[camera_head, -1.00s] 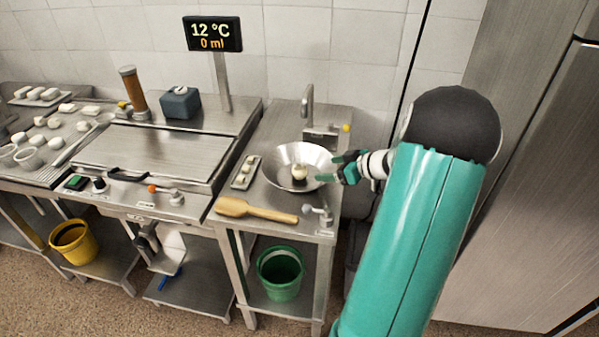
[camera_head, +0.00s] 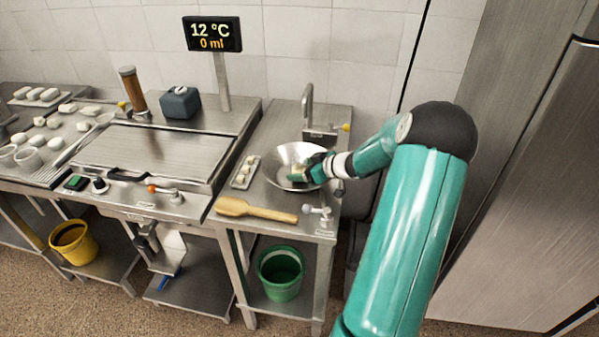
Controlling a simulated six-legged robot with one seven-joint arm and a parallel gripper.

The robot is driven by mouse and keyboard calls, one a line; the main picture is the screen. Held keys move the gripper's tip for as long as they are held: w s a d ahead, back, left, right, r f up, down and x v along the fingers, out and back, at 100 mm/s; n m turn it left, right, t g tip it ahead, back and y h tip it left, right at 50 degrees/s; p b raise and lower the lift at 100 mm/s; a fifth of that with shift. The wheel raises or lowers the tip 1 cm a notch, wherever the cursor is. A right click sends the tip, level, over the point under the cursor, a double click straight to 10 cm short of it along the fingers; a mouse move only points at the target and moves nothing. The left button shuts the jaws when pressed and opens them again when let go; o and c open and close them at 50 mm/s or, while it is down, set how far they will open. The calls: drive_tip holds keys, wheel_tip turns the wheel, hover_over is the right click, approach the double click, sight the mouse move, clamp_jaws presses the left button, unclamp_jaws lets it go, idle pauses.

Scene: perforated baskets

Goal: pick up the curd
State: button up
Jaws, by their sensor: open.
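The curd (camera_head: 298,168) is a small whitish lump inside the shallow metal bowl (camera_head: 283,151) on the right-hand counter. Only a pale bit of it shows, because my gripper hides most of it. My gripper (camera_head: 297,172) reaches into the bowl from the right, its green fingers open around or just beside the curd. I cannot tell whether the fingers touch it.
A tap (camera_head: 307,105) stands behind the bowl. A narrow tray (camera_head: 240,183) of small pale pieces lies left of it. A wooden paddle (camera_head: 255,212) and a small valve (camera_head: 319,213) are in front. The steel cabinet (camera_head: 520,190) is at right.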

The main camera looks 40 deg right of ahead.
sight(303, 168)
drive_tip(key=shift+c, duration=0.5)
drive_tip(key=c, duration=1)
drive_tip(key=shift+r, duration=0.15)
drive_tip(key=shift+r, duration=0.3)
wheel_tip(303, 168, up, 2)
drive_tip(key=shift+r, duration=0.1)
drive_tip(key=s+a+r, duration=0.2)
drive_tip(key=a+r, duration=0.1)
drive_tip(key=a, duration=0.1)
drive_tip(key=s+a+r, duration=0.2)
drive_tip(key=a+r, duration=0.1)
drive_tip(key=a, duration=0.1)
drive_tip(key=s+a+r, duration=0.3)
drive_tip(key=a+r, duration=0.1)
drive_tip(key=shift+a, duration=0.15)
